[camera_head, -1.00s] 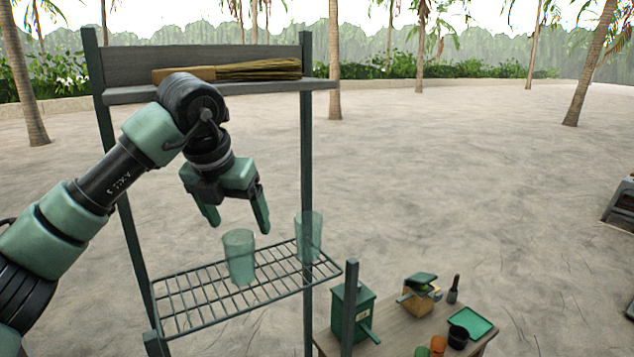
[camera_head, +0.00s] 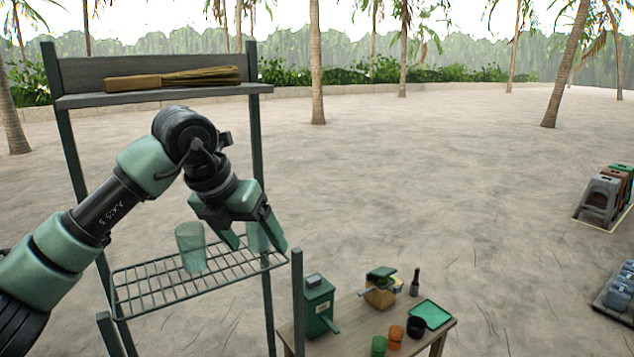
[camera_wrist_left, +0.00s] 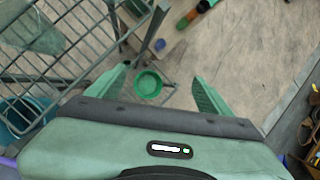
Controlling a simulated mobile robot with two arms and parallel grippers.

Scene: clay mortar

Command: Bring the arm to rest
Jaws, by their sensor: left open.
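My left gripper (camera_head: 254,243) is open and empty in the head view. Another clear green glass (camera_head: 190,247) stands upright on the wire shelf (camera_head: 160,291), left of the fingers. In the left wrist view the open fingers (camera_wrist_left: 165,88) have nothing between them that they hold; a green round bowl-like thing (camera_wrist_left: 148,84) shows far below. My right gripper is not in view.
A broom (camera_head: 172,78) lies on the rack's top board. A low wooden table (camera_head: 350,318) at lower right bears a green box (camera_head: 319,304), a green tray (camera_head: 431,314) and several cups. Open sand lies between.

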